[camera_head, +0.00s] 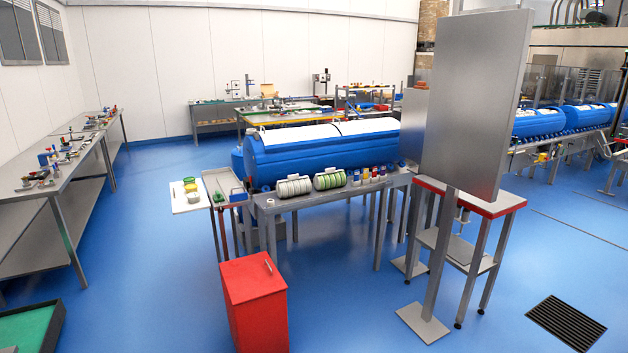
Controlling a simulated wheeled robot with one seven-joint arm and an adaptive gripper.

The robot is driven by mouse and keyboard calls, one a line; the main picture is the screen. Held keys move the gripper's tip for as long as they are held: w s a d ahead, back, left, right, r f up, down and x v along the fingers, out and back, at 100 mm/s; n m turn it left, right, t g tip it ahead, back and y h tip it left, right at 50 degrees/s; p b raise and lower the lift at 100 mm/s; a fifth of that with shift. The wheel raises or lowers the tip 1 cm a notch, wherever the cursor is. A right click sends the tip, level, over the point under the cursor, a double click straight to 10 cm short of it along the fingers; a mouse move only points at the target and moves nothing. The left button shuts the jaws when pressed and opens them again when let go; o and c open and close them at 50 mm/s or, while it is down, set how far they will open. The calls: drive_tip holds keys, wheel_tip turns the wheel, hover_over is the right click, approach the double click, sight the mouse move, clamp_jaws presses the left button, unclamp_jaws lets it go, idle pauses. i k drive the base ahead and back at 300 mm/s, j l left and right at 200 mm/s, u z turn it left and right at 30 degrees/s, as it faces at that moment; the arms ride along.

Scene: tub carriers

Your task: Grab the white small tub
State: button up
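My gripper is not in view. A row of small containers (374,174) in white, red and blue stands along the front edge of a grey table (335,196). They are too small to tell clearly which one is the white small tub. Left of them on the same table lie a white ribbed bundle (293,188) and a green and white ribbed bundle (329,179). A white tray (183,206) at the table's left holds a few small items, one yellow and one green.
A large blue tank (320,155) stands behind the row. A red cabinet (255,305) stands in front of the table's left end. A tall grey panel (470,100) on a post and a red-edged stand (485,205) are at right. The blue floor (350,305) between cabinet and post is clear.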

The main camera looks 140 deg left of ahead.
sight(194, 198)
drive_tip(key=u, duration=5.2)
